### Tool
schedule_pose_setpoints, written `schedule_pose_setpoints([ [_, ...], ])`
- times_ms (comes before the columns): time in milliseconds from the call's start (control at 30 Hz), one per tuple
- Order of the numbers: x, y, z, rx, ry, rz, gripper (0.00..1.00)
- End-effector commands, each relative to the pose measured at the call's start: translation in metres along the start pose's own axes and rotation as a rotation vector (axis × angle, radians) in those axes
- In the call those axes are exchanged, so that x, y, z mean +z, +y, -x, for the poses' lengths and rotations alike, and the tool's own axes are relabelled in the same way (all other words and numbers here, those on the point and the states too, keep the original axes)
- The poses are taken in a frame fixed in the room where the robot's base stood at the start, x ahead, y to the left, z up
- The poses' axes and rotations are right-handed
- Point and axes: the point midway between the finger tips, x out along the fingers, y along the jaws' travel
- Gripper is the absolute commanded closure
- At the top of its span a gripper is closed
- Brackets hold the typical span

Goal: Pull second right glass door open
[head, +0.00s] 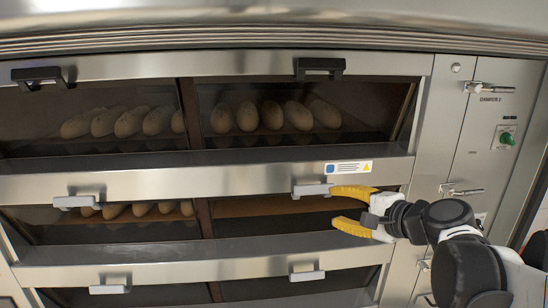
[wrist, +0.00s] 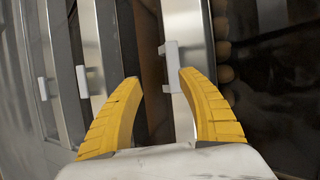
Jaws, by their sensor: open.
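The second right glass door (head: 245,226) is a dark pane in the second deck. It looks shut. Its pale grey bar handle (head: 312,189) sits on the steel strip along its top edge and also shows in the wrist view (wrist: 172,52). My gripper (head: 332,206) has yellow fingers, spread apart and empty, just right of and below the handle. In the wrist view my gripper (wrist: 159,78) has the handle's near end between the fingertips, close to the right one. I cannot tell whether they touch. My upper finger hides part of the door's right side.
The upper deck has black handles (head: 320,67) and several loaves (head: 248,117) behind glass. The second left door has a pale handle (head: 76,201). A lower deck has another handle (head: 307,275). A steel control panel (head: 493,175) with a green knob (head: 507,138) stands at right.

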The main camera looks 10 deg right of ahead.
Motion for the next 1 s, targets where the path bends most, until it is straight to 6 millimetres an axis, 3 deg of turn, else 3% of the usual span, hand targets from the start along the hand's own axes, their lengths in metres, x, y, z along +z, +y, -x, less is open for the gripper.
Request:
schedule_pose_setpoints([
  [33, -0.004, -0.016, 0.004, -0.014, 0.003, -0.021, 0.53],
  [167, -0.008, -0.025, 0.002, -0.033, 0.003, -0.049, 0.53],
  [267, -0.009, -0.025, -0.008, -0.036, 0.003, -0.053, 0.53],
  [700, -0.008, -0.027, -0.088, -0.034, 0.002, -0.050, 0.53],
  [1000, -0.009, -0.027, -0.104, -0.034, 0.003, -0.051, 0.53],
])
